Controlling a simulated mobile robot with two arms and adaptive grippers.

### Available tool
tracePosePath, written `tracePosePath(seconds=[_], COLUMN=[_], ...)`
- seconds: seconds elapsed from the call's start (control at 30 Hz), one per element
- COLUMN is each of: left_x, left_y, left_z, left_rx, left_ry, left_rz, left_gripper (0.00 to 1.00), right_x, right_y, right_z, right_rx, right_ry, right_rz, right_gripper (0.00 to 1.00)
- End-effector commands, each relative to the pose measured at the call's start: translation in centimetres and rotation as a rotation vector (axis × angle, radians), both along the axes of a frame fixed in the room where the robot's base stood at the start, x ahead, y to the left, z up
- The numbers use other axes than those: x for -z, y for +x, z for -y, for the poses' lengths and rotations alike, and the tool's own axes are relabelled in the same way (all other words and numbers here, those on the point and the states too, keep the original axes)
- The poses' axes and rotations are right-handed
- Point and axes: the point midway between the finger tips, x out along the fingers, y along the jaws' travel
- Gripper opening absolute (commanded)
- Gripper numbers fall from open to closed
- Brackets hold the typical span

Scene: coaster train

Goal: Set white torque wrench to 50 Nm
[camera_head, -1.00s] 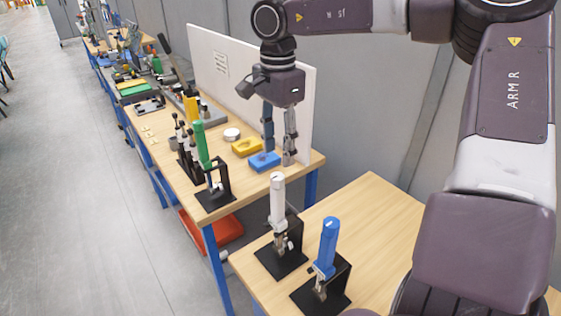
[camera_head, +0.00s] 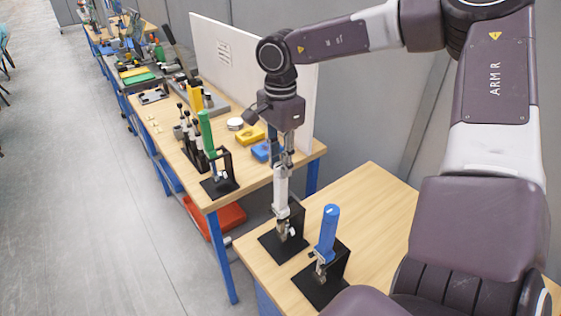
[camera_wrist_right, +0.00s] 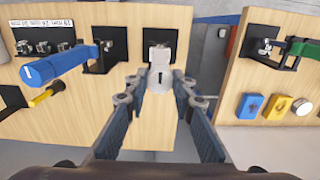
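The white torque wrench (camera_head: 281,190) stands upright in a black stand (camera_head: 285,238) on the near wooden table. My right gripper (camera_head: 281,163) is above it with its fingers pointing down at the wrench's top end. In the right wrist view, the open fingers of the gripper (camera_wrist_right: 160,85) lie on either side of the white wrench (camera_wrist_right: 160,62), with a small gap visible on each side. The wrench's scale cannot be read. My left gripper is not in view.
A blue torque wrench (camera_head: 327,233) stands in its own black stand close to the white one. A green wrench (camera_head: 206,135) stands on the farther table, with a yellow block (camera_head: 250,135) and a blue block (camera_head: 261,152).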

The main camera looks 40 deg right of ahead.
Motion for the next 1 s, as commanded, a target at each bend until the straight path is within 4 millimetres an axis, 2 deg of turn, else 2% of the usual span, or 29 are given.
tracePosePath(seconds=[0.03, 0.13, 0.47, 0.67, 1.0], left_x=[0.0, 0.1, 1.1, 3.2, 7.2], left_y=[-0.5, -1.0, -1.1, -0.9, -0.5], left_z=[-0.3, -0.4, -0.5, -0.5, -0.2], left_rx=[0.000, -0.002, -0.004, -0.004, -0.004], left_ry=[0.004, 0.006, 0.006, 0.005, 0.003], left_rz=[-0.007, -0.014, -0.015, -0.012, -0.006], left_gripper=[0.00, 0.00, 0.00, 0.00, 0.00], right_x=[0.0, 0.1, 0.3, 0.6, 0.6], right_y=[0.0, 0.0, 0.0, 0.1, 0.0], right_z=[0.0, 0.1, 0.1, 0.1, 0.1], right_rx=[0.000, 0.000, 0.046, 0.162, 0.471], right_ry=[-0.001, -0.001, -0.002, -0.002, -0.003], right_rz=[0.000, 0.000, 0.002, 0.003, 0.002], right_gripper=[0.10, 0.00, 0.00, 0.00, 0.00])
